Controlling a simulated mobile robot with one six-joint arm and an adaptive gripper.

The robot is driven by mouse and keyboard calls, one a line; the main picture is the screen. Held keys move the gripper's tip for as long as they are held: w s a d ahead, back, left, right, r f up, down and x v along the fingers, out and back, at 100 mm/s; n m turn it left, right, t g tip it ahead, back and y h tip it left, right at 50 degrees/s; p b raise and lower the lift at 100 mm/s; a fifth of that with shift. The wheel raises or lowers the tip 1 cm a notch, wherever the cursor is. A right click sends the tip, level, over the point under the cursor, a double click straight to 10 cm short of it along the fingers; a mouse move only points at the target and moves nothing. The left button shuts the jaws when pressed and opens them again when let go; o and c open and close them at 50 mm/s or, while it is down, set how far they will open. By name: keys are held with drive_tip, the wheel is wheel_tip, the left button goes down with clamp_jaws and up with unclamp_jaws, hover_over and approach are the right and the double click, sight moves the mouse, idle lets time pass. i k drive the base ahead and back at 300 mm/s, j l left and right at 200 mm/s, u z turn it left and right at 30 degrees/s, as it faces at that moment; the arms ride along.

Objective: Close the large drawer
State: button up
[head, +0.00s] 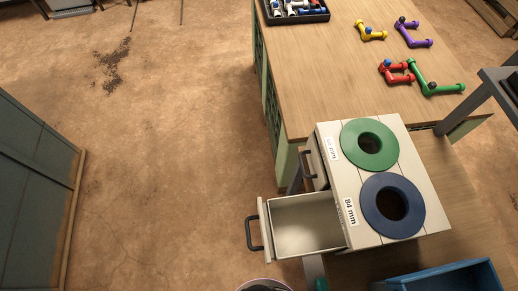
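A small white drawer cabinet (425,192) stands at lower right. On its top lie a green ring (352,154) and a blue ring (377,208), each with a dark centre hole. The drawer beside the "84 mm" label (350,211) is the large drawer (300,222). It is pulled far out to the left, and its pale inside looks empty. Its dark handle (250,233) is on the left front. The smaller drawer (314,163) above it in the picture appears slightly out, with its own dark handle (305,168). My gripper is not in view.
A wooden table (320,75) holds yellow (372,34), purple (414,36), red (396,74) and green (436,86) pipe pieces and a black tray (305,18). A blue bin (450,277) is at lower right. Open floor (170,150) lies left of the drawers.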

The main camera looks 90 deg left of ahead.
sight(296, 227)
drive_tip(key=u, duration=3)
drive_tip(key=k+j+u, duration=0.25)
drive_tip(key=k+l, duration=0.05)
